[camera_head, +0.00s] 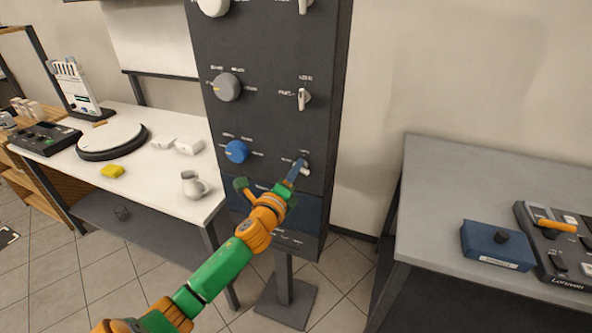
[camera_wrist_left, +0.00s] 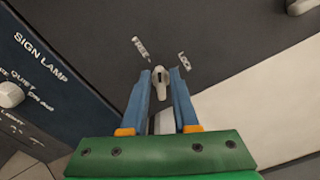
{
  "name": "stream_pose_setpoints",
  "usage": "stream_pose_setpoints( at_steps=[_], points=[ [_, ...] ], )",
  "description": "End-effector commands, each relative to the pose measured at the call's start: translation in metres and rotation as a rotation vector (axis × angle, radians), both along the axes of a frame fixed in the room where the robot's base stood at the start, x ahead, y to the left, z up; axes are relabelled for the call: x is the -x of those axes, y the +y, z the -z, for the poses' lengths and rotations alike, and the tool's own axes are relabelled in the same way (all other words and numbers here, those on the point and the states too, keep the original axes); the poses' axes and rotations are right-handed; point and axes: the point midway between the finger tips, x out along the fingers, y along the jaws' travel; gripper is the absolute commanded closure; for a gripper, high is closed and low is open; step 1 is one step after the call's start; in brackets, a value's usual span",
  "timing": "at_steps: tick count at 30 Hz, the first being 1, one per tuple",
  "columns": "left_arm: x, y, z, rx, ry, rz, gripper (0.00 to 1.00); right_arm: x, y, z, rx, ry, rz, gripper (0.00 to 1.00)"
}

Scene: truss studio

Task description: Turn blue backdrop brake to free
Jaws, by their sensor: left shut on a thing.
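The dark control panel (camera_head: 270,115) stands upright on a post. Its blue knob (camera_head: 237,151) sits at the left of the third row. To the right of it in the same row is the small white brake lever (camera_head: 306,171), which also shows in the left wrist view (camera_wrist_left: 160,88). The labels FREE and LOCK stand beyond the lever, FREE on the left and LOCK on the right. My left gripper (camera_head: 297,170) has its blue fingers on either side of the lever and is shut on it. The fingers partly cover the lever in the head view.
A grey knob (camera_head: 228,87) and another white lever (camera_head: 304,99) sit one row up. A dark blue sign lamp panel (camera_wrist_left: 40,90) is just below. A white table (camera_head: 150,190) with a jug (camera_head: 194,185) is left; a grey table (camera_head: 450,200) is right.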

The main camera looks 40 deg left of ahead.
Motion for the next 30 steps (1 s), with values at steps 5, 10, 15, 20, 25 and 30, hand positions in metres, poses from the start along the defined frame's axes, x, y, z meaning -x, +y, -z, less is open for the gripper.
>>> stream_pose_setpoints(
  at_steps=[5, 10, 15, 20, 25, 30],
  points=[
    [0.0006, 0.0005, 0.0046, 0.151, -0.029, -0.002, 1.0, 0.0, 0.0008, -0.0008, -0.001, 0.0, 0.0, 0.5],
    [0.0008, 0.0012, 0.0064, 0.276, -0.058, -0.003, 1.0, 0.0001, 0.0009, -0.0016, -0.001, 0.0, 0.0, 0.5],
    [0.0009, 0.0012, 0.0081, 0.371, -0.08, -0.004, 1.0, 0.0002, 0.0009, -0.0022, -0.001, 0.0, 0.0, 0.5],
    [0.001, 0.0014, 0.0094, 0.434, -0.095, -0.005, 1.0, 0.0002, 0.0009, -0.0025, -0.002, 0.0, 0.0, 0.5],
    [0.0011, 0.0014, 0.0103, 0.469, -0.102, -0.005, 1.0, 0.0002, 0.0008, -0.0027, -0.001, 0.0, 0.0, 0.5],
    [0.001, 0.0013, 0.0108, 0.483, -0.104, -0.005, 1.0, 0.0003, 0.0007, -0.0027, -0.001, 0.0, 0.0, 0.5]
  ],
)
